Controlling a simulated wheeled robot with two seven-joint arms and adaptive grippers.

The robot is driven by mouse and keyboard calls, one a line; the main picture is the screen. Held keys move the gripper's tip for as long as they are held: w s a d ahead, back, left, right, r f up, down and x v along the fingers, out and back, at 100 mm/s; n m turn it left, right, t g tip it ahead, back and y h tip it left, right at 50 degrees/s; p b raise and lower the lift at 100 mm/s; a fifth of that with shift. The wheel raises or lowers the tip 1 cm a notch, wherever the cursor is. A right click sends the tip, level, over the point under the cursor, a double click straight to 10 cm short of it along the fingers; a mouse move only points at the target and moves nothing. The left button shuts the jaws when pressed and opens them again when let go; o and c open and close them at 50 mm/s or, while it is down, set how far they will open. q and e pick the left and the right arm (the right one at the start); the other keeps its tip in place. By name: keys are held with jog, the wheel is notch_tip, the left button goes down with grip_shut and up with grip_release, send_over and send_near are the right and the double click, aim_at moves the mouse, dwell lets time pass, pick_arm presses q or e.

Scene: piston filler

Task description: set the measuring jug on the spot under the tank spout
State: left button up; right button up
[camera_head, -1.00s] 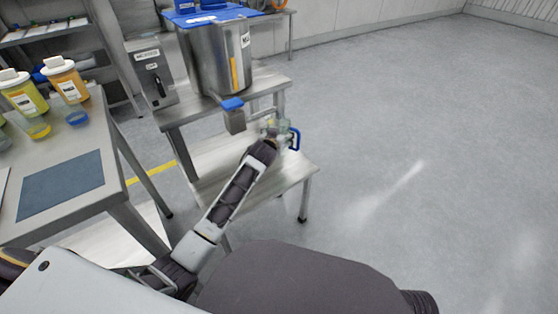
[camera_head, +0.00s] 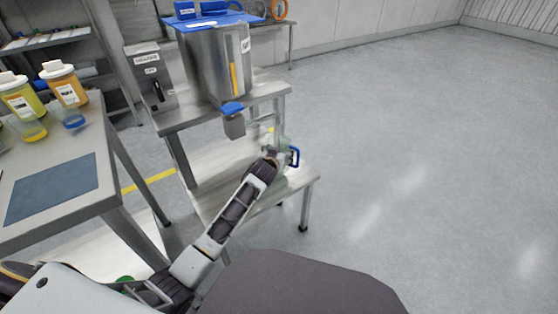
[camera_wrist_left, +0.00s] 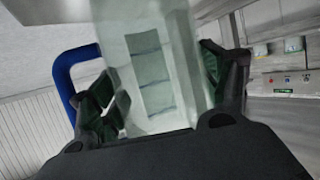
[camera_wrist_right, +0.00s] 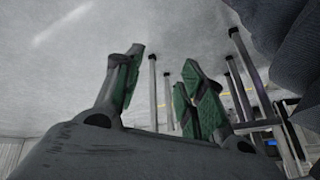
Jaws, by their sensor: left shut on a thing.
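The clear measuring jug (camera_head: 282,145) with a blue handle is in my left gripper (camera_head: 270,156), over the right part of the lower stand shelf (camera_head: 222,166). The steel tank (camera_head: 205,65) stands on the upper shelf. Its spout (camera_head: 234,125), with a blue top, is left of the jug. The spot under it cannot be made out. My right gripper (camera_wrist_right: 160,88) is open and empty in the right wrist view.
A steel table (camera_head: 115,200) at left holds a dark blue mat (camera_head: 52,187), lidded containers (camera_head: 65,85) and small cups. A control box (camera_head: 150,78) stands left of the tank. The floor (camera_head: 430,160) to the right is clear.

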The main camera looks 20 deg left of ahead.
pick_arm(q)
jog(key=shift+f, duration=0.45)
jog(key=shift+f+b, duration=0.55)
jog(key=shift+f, duration=0.8)
pick_arm(e)
jog(key=f, duration=0.3)
jog(key=shift+a+f+t, duration=0.25)
jog(key=shift+a+t, duration=0.05)
pick_arm(q)
jog(key=o, duration=1.1)
jog(key=shift+f, duration=0.1)
